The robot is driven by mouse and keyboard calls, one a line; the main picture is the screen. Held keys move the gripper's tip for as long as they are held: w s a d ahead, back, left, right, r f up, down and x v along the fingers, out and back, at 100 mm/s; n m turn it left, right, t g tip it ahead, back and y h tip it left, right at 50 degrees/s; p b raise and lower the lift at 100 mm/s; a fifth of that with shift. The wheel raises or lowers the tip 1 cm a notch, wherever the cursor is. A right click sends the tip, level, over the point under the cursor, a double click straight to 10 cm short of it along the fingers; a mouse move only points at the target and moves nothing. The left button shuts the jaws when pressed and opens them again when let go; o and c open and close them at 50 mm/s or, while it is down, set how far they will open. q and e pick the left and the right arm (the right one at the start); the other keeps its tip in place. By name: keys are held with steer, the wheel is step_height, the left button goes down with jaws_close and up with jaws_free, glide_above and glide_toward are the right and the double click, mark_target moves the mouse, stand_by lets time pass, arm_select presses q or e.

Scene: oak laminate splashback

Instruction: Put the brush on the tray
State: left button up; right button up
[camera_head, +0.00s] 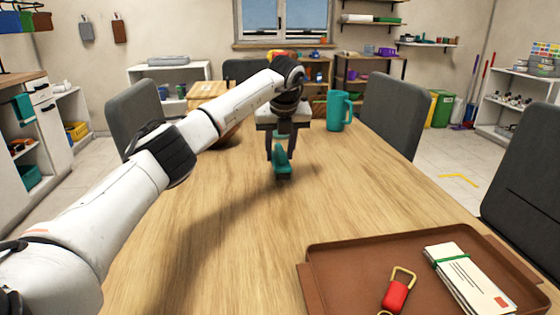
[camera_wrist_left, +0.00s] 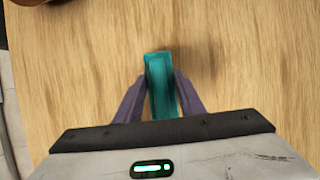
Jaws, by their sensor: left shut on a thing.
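The brush (camera_head: 282,169) looks teal and is between the fingers of my left gripper (camera_head: 281,152), over the far middle of the table. My left gripper is shut on it. In the left wrist view the teal brush (camera_wrist_left: 160,84) sits between the two purple-grey fingertips of my left gripper (camera_wrist_left: 160,100). A shadow lies beside it; I cannot tell exactly how high it is above the table. The brown tray (camera_head: 318,265) lies at the near right of the table. My right gripper is not in view.
The tray holds a bundle of envelopes (camera_head: 468,281) and a red key fob with a brass clip (camera_head: 395,295). A teal mug (camera_head: 338,110) stands behind and right of my gripper. The wooden table (camera_head: 250,235) is clear between gripper and tray. Grey chairs (camera_head: 392,112) surround it.

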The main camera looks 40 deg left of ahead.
arm_select(q)
step_height(320, 180, down, 2)
steer(key=shift+f, duration=0.15)
steer(key=o, duration=1)
